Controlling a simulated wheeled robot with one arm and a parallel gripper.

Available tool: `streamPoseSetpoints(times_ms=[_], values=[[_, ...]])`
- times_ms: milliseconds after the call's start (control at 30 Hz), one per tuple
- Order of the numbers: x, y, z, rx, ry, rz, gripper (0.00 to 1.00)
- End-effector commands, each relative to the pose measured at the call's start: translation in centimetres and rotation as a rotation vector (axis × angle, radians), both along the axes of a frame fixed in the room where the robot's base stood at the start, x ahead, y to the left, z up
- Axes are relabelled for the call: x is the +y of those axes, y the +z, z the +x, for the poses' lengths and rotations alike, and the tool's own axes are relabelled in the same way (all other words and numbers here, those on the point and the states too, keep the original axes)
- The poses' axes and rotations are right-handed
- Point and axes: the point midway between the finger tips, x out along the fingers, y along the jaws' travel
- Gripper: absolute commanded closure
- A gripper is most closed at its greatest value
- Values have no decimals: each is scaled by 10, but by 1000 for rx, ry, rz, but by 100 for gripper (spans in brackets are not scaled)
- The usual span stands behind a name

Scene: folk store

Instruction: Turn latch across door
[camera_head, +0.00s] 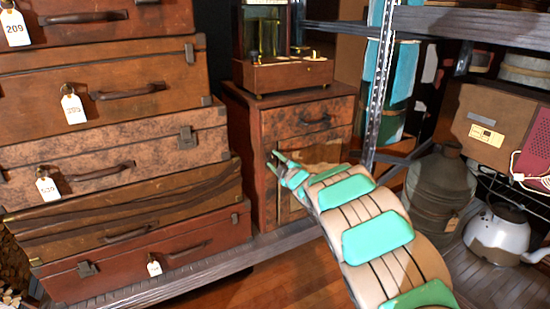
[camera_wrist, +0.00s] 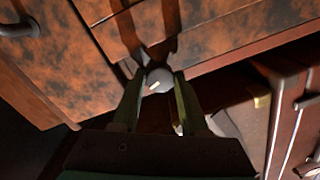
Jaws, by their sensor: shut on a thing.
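A small wooden cabinet (camera_head: 246,150) stands in the middle of the head view, with a mottled drawer front above its door (camera_head: 322,152). My green-and-tan arm reaches to the door's upper left. My gripper (camera_head: 279,164) is there, small and partly hidden by the arm. In the wrist view, the fingers (camera_wrist: 158,90) are shut on a small round grey latch (camera_wrist: 158,78) with a pale mark, at the edge of the cabinet's mottled wood. The latch's exact angle across the door edge is hard to tell.
Stacked suitcases (camera_head: 110,155) stand close on the left. A wooden box with glass parts (camera_head: 283,73) sits on the cabinet. A metal rack post (camera_head: 378,85), a large grey can (camera_head: 440,190) and a white kettle (camera_head: 498,235) are on the right.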

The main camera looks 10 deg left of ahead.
Motion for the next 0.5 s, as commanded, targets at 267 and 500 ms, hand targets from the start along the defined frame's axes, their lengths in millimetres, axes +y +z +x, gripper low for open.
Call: streamPoseSetpoints(times_ms=[267,500], values=[[-1,0,0,107,-2,156,100],[0,-1,0,158,-1,230,100]])
